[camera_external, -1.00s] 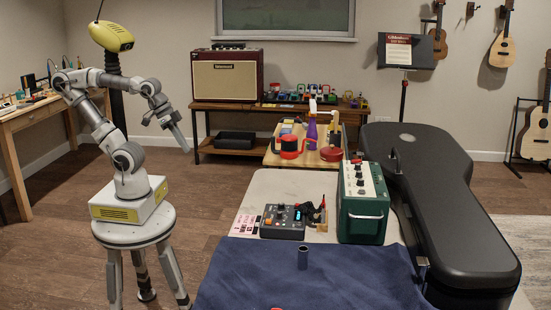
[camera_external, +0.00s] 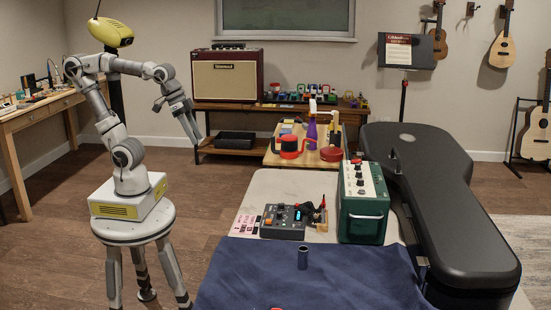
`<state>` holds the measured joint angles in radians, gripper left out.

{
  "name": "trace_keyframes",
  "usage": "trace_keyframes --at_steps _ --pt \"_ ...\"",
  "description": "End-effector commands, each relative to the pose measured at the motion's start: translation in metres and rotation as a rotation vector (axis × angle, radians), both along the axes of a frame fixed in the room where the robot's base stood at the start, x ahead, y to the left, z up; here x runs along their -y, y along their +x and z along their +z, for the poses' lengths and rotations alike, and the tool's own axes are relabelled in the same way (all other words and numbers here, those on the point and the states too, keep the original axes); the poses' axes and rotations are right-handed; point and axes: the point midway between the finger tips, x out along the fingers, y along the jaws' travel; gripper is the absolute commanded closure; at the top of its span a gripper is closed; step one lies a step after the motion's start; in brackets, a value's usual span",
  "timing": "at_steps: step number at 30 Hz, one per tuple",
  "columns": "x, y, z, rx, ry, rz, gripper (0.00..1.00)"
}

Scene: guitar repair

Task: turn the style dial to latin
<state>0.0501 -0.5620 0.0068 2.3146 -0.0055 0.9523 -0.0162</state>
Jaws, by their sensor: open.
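A dark grey box with knobs and a small lit display (camera_external: 285,221) lies on the near table, left of a green amplifier (camera_external: 362,222). The amplifier has several dark knobs on its pale top panel. Which knob is the style dial, and its setting, are too small to tell. My gripper (camera_external: 196,140) is open and empty, pointing down in the air to the left of the table. It is well apart from the box and the amplifier.
A pink label sheet (camera_external: 247,222) lies left of the box. A dark blue cloth (camera_external: 330,280) with a small dark cylinder (camera_external: 303,259) covers the table's near part. A black guitar case (camera_external: 440,200) stands at the right. The air between my arm and the table is free.

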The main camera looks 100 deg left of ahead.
Motion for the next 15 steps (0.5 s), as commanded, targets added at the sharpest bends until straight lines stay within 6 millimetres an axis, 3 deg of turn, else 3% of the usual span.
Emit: trace_keyframes --at_steps 1,6,15 --pt "0.005 0.016 0.023 -0.021 -0.003 -0.011 0.48" --pt "0.023 0.065 0.065 -0.075 -0.011 -0.037 0.48" --pt "0.066 0.154 0.111 -0.169 -0.012 -0.083 0.48"
